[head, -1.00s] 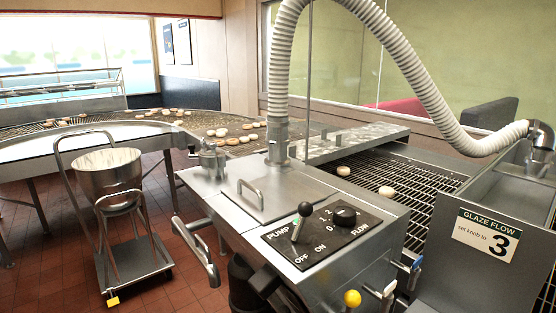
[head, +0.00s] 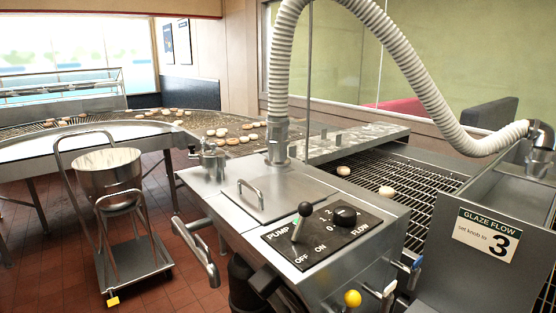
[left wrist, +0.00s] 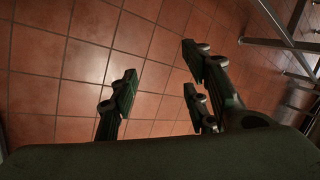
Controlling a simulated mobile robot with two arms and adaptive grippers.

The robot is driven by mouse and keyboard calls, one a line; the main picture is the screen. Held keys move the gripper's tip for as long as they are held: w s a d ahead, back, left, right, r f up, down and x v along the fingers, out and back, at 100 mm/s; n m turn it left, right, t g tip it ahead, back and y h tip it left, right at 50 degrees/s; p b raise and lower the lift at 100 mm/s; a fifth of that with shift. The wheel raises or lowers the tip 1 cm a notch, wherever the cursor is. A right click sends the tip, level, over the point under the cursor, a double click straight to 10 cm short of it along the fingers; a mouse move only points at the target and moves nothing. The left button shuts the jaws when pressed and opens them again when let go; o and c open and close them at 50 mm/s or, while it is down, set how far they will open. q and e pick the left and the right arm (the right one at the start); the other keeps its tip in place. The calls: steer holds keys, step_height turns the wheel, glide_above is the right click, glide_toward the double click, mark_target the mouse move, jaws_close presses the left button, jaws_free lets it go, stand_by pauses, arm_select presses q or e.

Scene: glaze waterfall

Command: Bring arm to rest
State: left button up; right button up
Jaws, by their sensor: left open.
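My left gripper (left wrist: 162,95) shows in the left wrist view, its dark fingers spread apart with only red floor tiles behind them. Nothing is between the fingers. Neither gripper shows in the head view. The control panel (head: 322,232) sits on top of the steel glazing machine (head: 225,207), with a black-tipped pump lever (head: 304,210) and a round flow knob (head: 345,215). A sign (head: 486,237) at the right reads glaze flow, set knob to 3.
A cart with a steel bucket (head: 107,178) stands on the tiled floor at the left. A wire conveyor (head: 400,175) with a few doughnuts (head: 386,191) runs behind the machine. A ribbed white hose (head: 410,70) arches above. Open floor (head: 190,268) lies between cart and machine.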

arm_select(q)
steer(key=s+d+f+h, duration=0.1)
steer(key=d+f+h, duration=0.1)
steer(key=d, duration=1.2)
steer(key=s+d+f+n+h, duration=0.1)
steer(key=d+f, duration=0.4)
steer(key=d, duration=0.9)
steer(key=s+d+f+n+h, duration=0.1)
steer(key=d+f, duration=0.3)
steer(key=d, duration=0.9)
steer(key=shift+s+d+f+g+h, duration=0.3)
steer(key=shift+d+h, duration=0.1)
steer(key=shift+h, duration=0.4)
